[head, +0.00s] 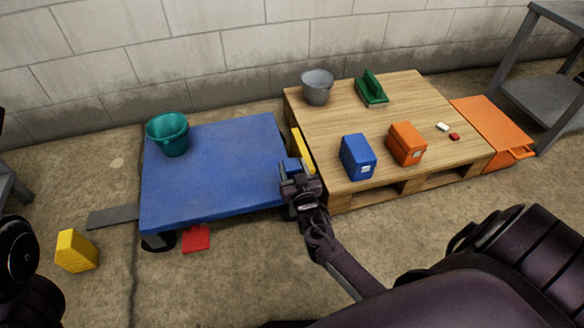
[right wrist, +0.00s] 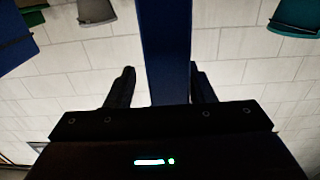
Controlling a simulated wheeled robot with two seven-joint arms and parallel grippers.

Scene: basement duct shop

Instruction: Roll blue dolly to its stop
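The blue dolly (head: 215,175) stands at the left in the head view, a flat low deck with a teal bucket (head: 168,135) at its back left. A yellow strip (head: 302,152) lies between its right edge and the wooden pallet; whether the dolly touches it is unclear. My right gripper (head: 296,178) is at the dolly's right edge, beside a small raised blue part (head: 291,166). In the right wrist view, a blue bar (right wrist: 167,50) stands between my right gripper's spread fingers (right wrist: 162,85), with a gap visible on its left side. My left gripper is out of view.
The pallet (head: 345,125) carries a grey pail (head: 317,87), a green holder (head: 371,90), and blue (head: 357,157) and orange (head: 406,144) boxes. A red piece (head: 196,238) lies at the dolly's front edge. A yellow block (head: 76,251) sits on the floor. A wall runs behind.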

